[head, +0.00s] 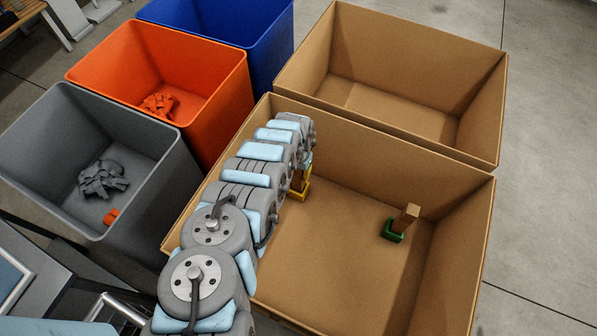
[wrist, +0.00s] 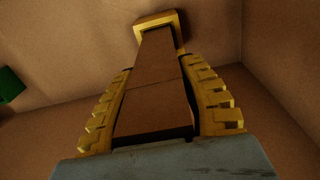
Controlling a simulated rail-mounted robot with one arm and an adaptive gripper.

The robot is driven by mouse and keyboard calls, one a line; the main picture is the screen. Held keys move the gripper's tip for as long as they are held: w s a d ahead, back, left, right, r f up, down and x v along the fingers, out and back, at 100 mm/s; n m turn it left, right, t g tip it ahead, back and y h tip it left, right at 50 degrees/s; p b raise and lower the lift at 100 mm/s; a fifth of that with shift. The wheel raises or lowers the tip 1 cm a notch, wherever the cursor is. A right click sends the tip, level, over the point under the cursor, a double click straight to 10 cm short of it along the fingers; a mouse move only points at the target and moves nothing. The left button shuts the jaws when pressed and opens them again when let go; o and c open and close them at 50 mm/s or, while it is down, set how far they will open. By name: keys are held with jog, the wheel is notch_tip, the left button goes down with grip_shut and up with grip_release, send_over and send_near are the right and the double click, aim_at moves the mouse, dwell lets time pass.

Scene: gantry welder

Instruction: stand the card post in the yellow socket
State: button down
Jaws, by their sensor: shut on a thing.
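The card post (wrist: 155,88) is a long brown block between the two toothed yellow fingers of my gripper (wrist: 156,68), which is shut on it. In the wrist view its far end meets the yellow socket (wrist: 181,30). I cannot tell whether it rests on the bottom of the socket. In the head view the yellow socket (head: 304,193) stands on the floor of the near cardboard box, with a little of the card post (head: 297,183) above it. My arm hides most of the post and gripper there.
A green socket (head: 391,236) with another tan post (head: 408,217) stands at the right in the same cardboard box (head: 470,230). An empty cardboard box (head: 400,95) lies behind. Grey (head: 150,195), orange (head: 215,100) and blue (head: 255,40) bins stand left. The box floor between the sockets is clear.

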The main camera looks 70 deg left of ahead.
jog(key=shift+f, duration=0.2)
jog(key=c, duration=0.6)
grip_release()
jog(key=shift+r, duration=0.15)
jog(key=shift+w+a+r, duration=0.1)
jog(key=shift+r, duration=5.8)
